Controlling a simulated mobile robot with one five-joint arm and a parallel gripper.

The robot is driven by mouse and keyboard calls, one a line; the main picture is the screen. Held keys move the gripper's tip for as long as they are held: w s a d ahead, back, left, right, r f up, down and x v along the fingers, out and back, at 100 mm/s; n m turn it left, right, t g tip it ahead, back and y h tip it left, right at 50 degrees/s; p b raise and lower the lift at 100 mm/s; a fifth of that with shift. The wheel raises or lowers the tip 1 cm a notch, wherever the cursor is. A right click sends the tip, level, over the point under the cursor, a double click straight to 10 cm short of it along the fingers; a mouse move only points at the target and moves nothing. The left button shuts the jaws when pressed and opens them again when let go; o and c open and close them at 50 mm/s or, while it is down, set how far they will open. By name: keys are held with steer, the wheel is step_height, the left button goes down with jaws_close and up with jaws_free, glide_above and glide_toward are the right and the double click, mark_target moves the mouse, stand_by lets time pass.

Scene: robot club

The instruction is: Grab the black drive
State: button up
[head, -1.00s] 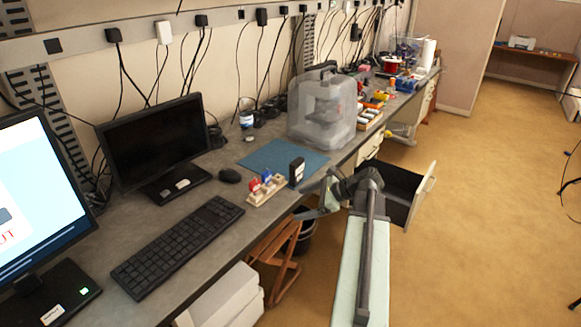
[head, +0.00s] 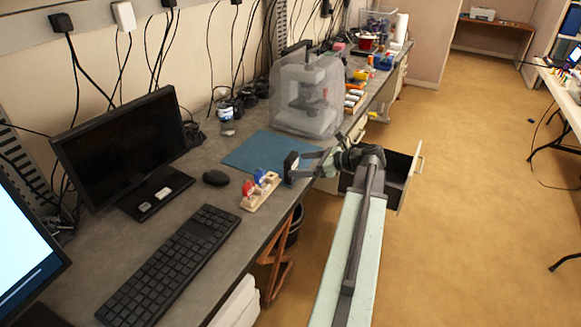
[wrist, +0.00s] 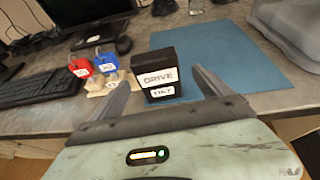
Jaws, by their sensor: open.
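The black drive (wrist: 158,72) stands upright near the front edge of the bench, with white labels, one reading "DRIVE". In the head view the drive (head: 290,166) is by the front edge of the blue mat. My gripper (wrist: 166,88) is open in the wrist view, one finger to the left of the drive and one to the right. The drive shows beyond and between the fingers; I cannot tell if they touch it. In the head view my gripper (head: 303,167) is at the drive and partly overlaps it.
A wooden holder (head: 262,195) with red and blue tags sits left of the drive. The blue mat (head: 250,152) lies behind, with a clear-covered machine (head: 306,95) beyond it. A keyboard (head: 170,262) and mouse (head: 216,178) are left. An open drawer (head: 405,180) juts out right.

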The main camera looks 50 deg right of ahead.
mark_target(284, 165)
steer(key=shift+b+x, duration=0.3)
steer(key=shift+x, duration=0.85)
steer(key=b+x, duration=0.1)
steer(key=x, duration=0.4)
steer(key=shift+a+r, duration=0.15)
steer(key=shift+r, duration=0.1)
steer(key=shift+c, duration=0.3)
steer(key=c, duration=1.6)
steer(key=shift+c, duration=0.2)
